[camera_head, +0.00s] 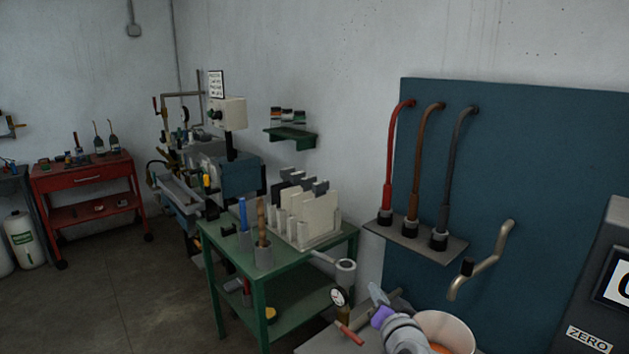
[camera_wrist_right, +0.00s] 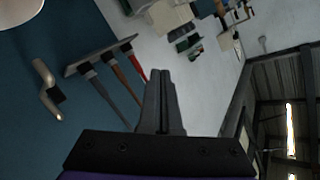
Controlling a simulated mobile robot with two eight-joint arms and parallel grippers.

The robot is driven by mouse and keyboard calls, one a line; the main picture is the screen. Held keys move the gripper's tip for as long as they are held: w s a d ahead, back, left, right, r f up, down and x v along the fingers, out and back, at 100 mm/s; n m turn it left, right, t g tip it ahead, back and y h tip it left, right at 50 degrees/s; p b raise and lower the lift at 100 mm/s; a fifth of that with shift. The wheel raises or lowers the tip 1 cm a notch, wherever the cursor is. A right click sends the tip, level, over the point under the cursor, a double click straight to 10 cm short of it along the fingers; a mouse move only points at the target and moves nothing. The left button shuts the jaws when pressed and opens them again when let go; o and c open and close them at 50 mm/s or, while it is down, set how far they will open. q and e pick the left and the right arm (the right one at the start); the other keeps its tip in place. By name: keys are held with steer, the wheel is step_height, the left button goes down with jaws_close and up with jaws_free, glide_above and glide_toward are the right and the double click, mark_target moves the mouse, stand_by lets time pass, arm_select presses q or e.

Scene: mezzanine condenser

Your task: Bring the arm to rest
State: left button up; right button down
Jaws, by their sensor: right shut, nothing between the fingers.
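My right gripper (camera_head: 375,291) shows at the bottom of the head view, low in front of the blue wall panel, with its purple part and grey wrist behind the fingers. In the right wrist view its fingers (camera_wrist_right: 162,85) are together and hold nothing. The fingers point away from the camera, toward the wall region, and appear clear of any object there. My left gripper is in neither view.
A blue panel (camera_head: 540,140) carries red, brown and grey hoses and a crank-like handle (camera_head: 481,262). A whitish bucket (camera_head: 447,329) is right beside my right wrist. A green cart (camera_head: 290,264) is farther left; floor (camera_head: 120,290) beyond is open.

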steer(key=s+d+f+n+g, duration=0.1)
steer(key=s+f+n+g, duration=0.1)
steer(key=s+f, duration=0.5)
steer(key=s+d+f+n+g+h, duration=0.1)
steer(key=s+f+g, duration=0.3)
steer(key=s, duration=0.9)
steer(key=s+d+f+n+g, duration=0.2)
steer(key=s+f+n+g, duration=0.1)
steer(key=s+f, duration=0.7)
steer(key=shift+s+d+f+g+h, duration=0.2)
steer(key=shift+d+f+g+h, duration=0.1)
steer(key=shift+g, duration=0.3)
